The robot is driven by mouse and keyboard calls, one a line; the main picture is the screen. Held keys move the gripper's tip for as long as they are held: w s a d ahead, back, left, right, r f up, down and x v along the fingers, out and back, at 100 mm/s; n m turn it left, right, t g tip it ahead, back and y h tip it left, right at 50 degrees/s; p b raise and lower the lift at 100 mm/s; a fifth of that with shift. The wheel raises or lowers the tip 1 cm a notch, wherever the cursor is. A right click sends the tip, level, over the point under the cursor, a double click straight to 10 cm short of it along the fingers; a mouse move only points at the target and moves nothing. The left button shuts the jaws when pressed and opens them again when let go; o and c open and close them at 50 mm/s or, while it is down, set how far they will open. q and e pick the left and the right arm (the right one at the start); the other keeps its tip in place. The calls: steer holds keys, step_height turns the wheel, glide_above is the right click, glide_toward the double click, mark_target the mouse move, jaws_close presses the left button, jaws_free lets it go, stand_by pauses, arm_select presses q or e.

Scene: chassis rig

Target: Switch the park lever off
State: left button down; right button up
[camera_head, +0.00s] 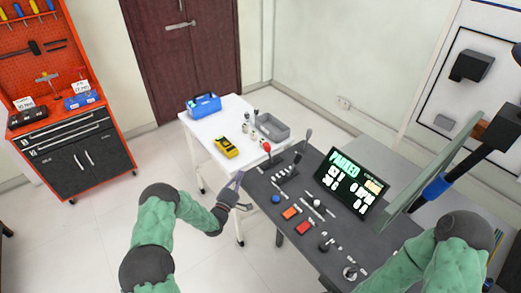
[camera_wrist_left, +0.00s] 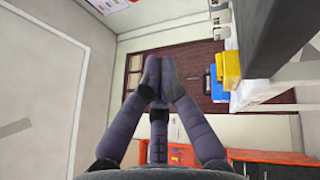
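The dark control panel (camera_head: 275,205) carries several levers, knobs and buttons. The display (camera_head: 350,183) on it reads "PARKED" in green. A lever with a red knob (camera_head: 266,147) stands at the panel's far left end, and a lever with a grey knob (camera_head: 308,133) stands at its far edge. I cannot tell which control is the park lever. The fingers also show in the left wrist view (camera_wrist_left: 159,70). My right arm shows at the lower right, its gripper out of sight.
A white table (camera_head: 205,148) behind the panel holds a blue toolbox (camera_head: 203,105), a yellow device (camera_head: 226,147) and a grey bin (camera_head: 273,127).

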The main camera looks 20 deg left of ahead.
arm_select(q)
steer(key=b+x, duration=0.1)
steer(key=x, duration=0.8)
steer(key=shift+r, duration=0.15)
steer(key=shift+w+d+r+b, duration=0.15)
steer(key=shift+w+d+r, duration=0.2)
steer(key=shift+w+d, duration=0.4)
steer(key=shift+w+d+r+b, duration=0.15)
steer(key=shift+w+d+r, duration=0.3)
steer(key=shift+d, duration=0.45)
arm_select(e)
steer(key=shift+s+f, duration=0.25)
steer(key=shift+f, duration=0.45)
arm_select(q)
steer(key=shift+w+f, duration=0.1)
